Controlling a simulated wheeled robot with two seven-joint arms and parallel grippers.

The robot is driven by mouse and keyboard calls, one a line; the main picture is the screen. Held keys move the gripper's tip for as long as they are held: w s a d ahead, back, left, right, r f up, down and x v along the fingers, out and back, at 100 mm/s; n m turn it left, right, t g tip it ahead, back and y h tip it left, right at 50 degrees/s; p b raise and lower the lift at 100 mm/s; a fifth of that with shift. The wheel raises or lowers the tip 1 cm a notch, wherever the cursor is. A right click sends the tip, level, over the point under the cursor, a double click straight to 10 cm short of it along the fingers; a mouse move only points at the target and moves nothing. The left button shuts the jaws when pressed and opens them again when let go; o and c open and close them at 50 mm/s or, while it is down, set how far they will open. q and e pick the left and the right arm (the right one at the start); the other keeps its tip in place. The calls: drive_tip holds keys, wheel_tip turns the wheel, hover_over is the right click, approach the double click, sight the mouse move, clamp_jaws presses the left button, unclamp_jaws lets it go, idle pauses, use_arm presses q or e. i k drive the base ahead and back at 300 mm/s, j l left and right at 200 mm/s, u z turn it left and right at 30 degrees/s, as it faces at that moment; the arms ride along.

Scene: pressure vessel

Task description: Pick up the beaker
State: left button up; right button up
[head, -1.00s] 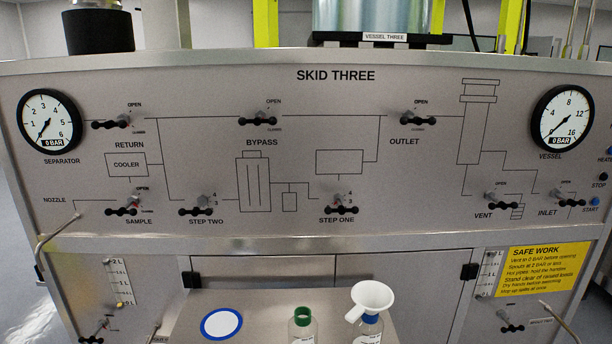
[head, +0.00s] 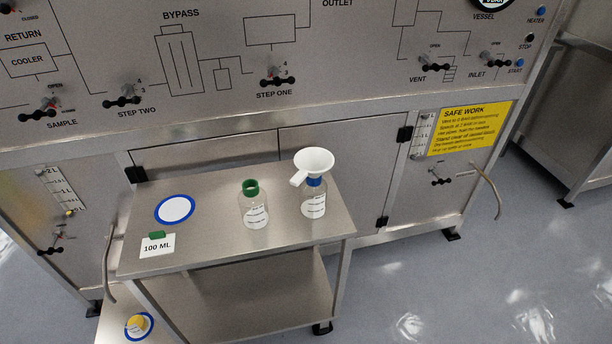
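I see no vessel that is clearly a beaker. On the steel cart (head: 200,259) stand two clear labelled bottles. A white disc with a blue rim (head: 174,209) lies empty at the cart's left rear. A card reading 100 ML (head: 157,244) stands in front of it. Neither of my grippers is in view.
A small yellow object (head: 136,322) sits on another blue-rimmed disc at lower left, below the cart top. The skid panel (head: 340,75) with valve handles rises behind the cart. Bent pipes stick out at left and right (head: 488,190). Floor (head: 440,285) at right is clear.

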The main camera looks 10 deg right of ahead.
sight(131, 319)
drive_tip(key=u, duration=1.3)
drive_tip(key=i+j+z, duration=0.1)
drive_tip(key=j, duration=0.25)
drive_tip(key=i+j+z, duration=0.1)
drive_tip(key=i+j, duration=0.2)
drive_tip(key=i+j+z, duration=0.15)
drive_tip(key=j, duration=0.35)
drive_tip(key=i+j+z, duration=0.1)
drive_tip(key=i+j, duration=0.15)
drive_tip(key=j, duration=0.15)
